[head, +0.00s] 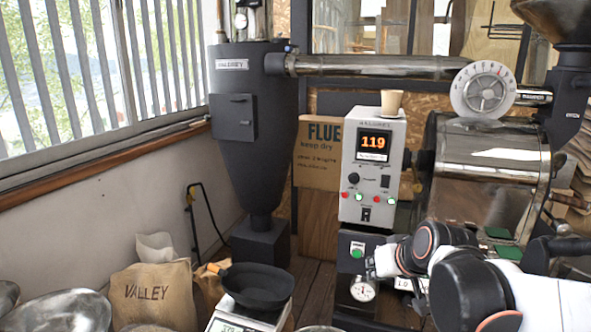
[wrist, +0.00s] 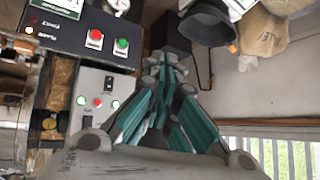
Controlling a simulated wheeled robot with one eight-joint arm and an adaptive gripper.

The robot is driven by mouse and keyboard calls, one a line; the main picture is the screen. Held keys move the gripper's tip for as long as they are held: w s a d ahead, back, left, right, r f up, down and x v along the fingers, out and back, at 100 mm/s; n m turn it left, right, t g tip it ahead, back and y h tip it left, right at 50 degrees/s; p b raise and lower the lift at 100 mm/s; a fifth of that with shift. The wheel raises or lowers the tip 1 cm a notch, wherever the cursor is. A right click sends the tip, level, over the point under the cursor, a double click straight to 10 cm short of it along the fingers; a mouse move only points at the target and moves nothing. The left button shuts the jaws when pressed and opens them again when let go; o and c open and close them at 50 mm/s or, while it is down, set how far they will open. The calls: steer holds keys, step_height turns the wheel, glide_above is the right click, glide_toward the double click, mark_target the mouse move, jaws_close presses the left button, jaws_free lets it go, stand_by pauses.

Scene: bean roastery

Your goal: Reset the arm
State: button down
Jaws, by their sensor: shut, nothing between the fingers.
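My gripper (wrist: 165,62) points away from the camera in the wrist view, its teal-padded fingers closed together with nothing between them. The wrist picture is upside down compared with the head view. My arm (head: 470,280) reaches in from the lower right of the head view, in front of the roaster. I cannot make out the fingers there.
The control box (head: 372,165) reads 119, with a paper cup (head: 391,102) on top. The steel roaster drum (head: 485,180) stands behind my arm. A black pan (head: 257,285) sits on a scale beside a VALLEY sack (head: 155,295). A dark cyclone (head: 255,130) stands behind.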

steer(key=s+d+f+g+h, duration=0.1)
steer(key=s+d+h, duration=0.1)
steer(key=s, duration=1.8)
steer(key=shift+m+g, duration=0.3)
steer(key=shift+m, duration=0.1)
